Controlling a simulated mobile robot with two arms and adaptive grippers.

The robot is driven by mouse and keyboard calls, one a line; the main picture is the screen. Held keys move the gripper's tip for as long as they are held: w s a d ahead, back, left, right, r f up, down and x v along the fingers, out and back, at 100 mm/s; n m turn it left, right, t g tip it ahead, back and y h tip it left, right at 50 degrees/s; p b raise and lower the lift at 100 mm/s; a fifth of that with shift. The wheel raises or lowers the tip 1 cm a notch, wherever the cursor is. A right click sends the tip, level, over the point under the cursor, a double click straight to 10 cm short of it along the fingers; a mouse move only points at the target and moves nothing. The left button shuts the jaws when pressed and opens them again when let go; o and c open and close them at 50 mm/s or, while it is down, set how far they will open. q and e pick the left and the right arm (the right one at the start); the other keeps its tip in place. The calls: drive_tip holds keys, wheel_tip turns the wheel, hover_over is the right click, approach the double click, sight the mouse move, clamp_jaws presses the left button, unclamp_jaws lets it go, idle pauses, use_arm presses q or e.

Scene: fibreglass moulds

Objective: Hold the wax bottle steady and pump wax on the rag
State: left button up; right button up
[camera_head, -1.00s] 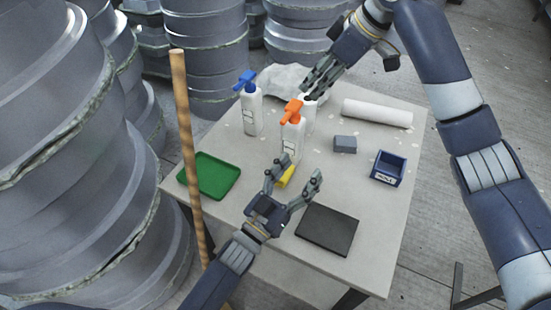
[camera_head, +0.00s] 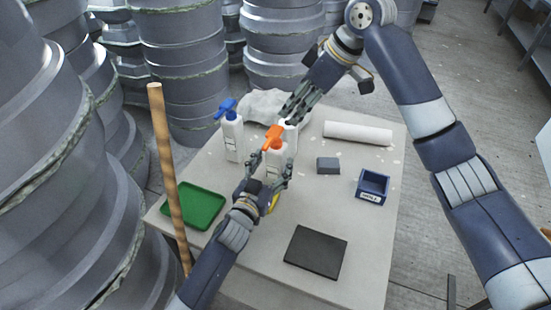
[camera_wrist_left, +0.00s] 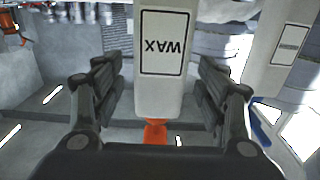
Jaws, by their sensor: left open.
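The white wax bottle with an orange pump head (camera_head: 273,141) stands upright on the table. In the left wrist view the bottle (camera_wrist_left: 162,95) appears upside down, its WAX label facing the camera. My left gripper (camera_head: 270,172) is open, with a finger on each side of the bottle; the left wrist view shows visible gaps beside it. My right gripper (camera_head: 292,108) is behind and above, at the top of another white bottle (camera_head: 292,132) mostly hidden by the wax bottle. Whether it grips is unclear. A crumpled pale cloth (camera_head: 262,104) lies at the back.
A blue-pump bottle (camera_head: 232,136) stands left of the wax bottle. A green tray (camera_head: 193,206), dark pad (camera_head: 316,251), grey block (camera_head: 328,166), blue bin (camera_head: 372,186) and white roll (camera_head: 358,133) lie on the table (camera_head: 350,215). A wooden pole (camera_head: 168,175) rises at left.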

use_arm(q)
drive_tip(key=shift+x, duration=1.45)
drive_tip(key=c, duration=1.3)
use_arm(e)
drive_tip(key=shift+c, duration=0.5)
